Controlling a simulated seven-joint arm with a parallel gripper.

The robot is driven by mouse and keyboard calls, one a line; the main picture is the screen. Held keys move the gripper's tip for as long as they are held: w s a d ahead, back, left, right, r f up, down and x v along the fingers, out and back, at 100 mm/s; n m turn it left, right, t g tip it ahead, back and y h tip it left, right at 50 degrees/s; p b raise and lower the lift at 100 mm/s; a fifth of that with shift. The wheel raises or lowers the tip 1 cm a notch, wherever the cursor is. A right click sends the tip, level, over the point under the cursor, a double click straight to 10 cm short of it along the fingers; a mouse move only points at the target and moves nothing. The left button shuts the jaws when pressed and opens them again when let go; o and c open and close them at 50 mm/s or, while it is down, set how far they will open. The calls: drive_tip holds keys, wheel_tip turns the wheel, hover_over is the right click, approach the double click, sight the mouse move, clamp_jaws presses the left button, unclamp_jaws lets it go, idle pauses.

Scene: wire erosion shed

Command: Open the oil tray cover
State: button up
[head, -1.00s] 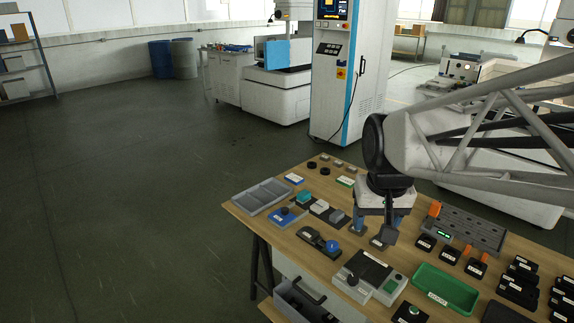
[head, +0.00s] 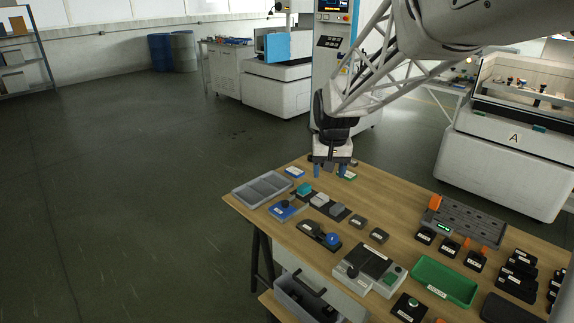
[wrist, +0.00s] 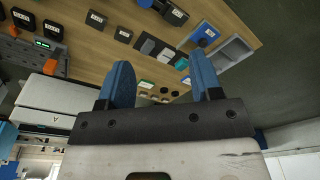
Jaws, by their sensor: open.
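My gripper (head: 329,171) is open and empty above the far edge of the workbench. In the wrist view its two blue fingers stand apart (wrist: 158,75), with small dark discs and light blocks on the bench beyond them. I cannot read a label that marks the oil tray cover. A green tray (head: 443,283) with a white label lies at the front right of the bench. A grey unit (head: 350,274) with a flat dark panel on top stands left of it. A grey compartment tray (head: 262,190) lies at the bench's left corner. My gripper touches none of these.
The wooden workbench (head: 400,222) carries several black labelled blocks, a dark grey rack (head: 467,222) with orange parts, and a black base with a blue knob (head: 333,239). A blue base (head: 286,211) is at left. The bench's middle right has bare wood.

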drive_tip(key=w+a+f, duration=0.5)
drive_tip(key=w+f, duration=0.3)
drive_tip(key=w, duration=0.4)
drive_tip(key=g, duration=0.1)
approach(286, 201)
drive_tip(key=shift+s+f, duration=0.25)
drive_tip(key=shift+f, duration=0.1)
drive_tip(key=shift+w+a+f, duration=0.15)
drive_tip(key=shift+w+f, duration=0.1)
drive_tip(key=shift+f, duration=0.15)
drive_tip(key=shift+f, duration=3.85)
clamp_jaws()
